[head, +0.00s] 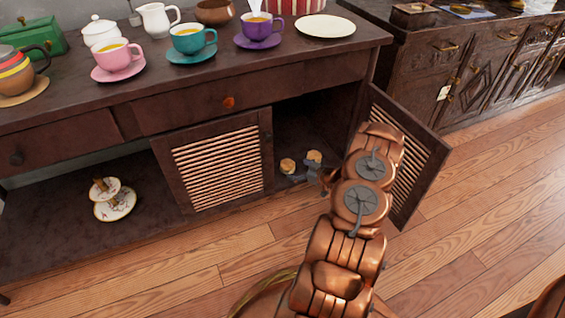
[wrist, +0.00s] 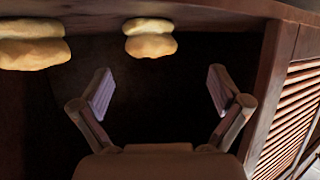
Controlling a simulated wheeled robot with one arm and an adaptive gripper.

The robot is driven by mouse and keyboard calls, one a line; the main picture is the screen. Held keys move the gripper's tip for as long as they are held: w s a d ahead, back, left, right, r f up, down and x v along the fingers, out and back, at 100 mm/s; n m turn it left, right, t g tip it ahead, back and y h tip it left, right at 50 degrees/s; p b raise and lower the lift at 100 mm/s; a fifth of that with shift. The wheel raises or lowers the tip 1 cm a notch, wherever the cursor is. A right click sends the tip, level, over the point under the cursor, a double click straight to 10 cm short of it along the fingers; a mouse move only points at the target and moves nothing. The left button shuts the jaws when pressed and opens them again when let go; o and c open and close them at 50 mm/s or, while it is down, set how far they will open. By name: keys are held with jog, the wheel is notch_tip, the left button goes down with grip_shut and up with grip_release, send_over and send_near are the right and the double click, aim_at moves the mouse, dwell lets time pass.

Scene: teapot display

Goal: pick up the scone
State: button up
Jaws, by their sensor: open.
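Two scones sit inside the dark open cupboard, one on the left (head: 288,165) and one on the right (head: 314,156) in the head view. Each is pale and golden, with a rounded top over a wider base. In the wrist view one scone (wrist: 150,38) is ahead of the fingers, a little left of the middle of the gap. The other scone (wrist: 32,45) is at the upper left, outside the fingers. My gripper (wrist: 160,82) is open and empty, with its fingers apart from both scones. In the head view my arm partly hides it at the cupboard opening.
Cups, saucers and a plate (head: 312,26) stand on the cabinet top. A tiered stand (head: 115,206) is on the lower shelf at left.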

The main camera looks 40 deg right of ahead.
aim_at(291, 165)
jog(key=shift+b+x, duration=0.3)
jog(key=shift+x, duration=0.65)
jog(key=shift+w+d+f+b, duration=0.25)
jog(key=shift+w+f+b, duration=0.2)
jog(key=shift+w, duration=0.15)
jog(key=b+x, duration=0.1)
jog(key=x, duration=0.1)
jog(key=b+x, duration=0.1)
jog(key=x, duration=0.1)
jog(key=shift+w+d, duration=0.15)
jog(key=shift+d, duration=0.1)
jog(key=shift+r, duration=0.1)
jog(key=c, duration=1.3)
jog(key=shift+o, duration=0.2)
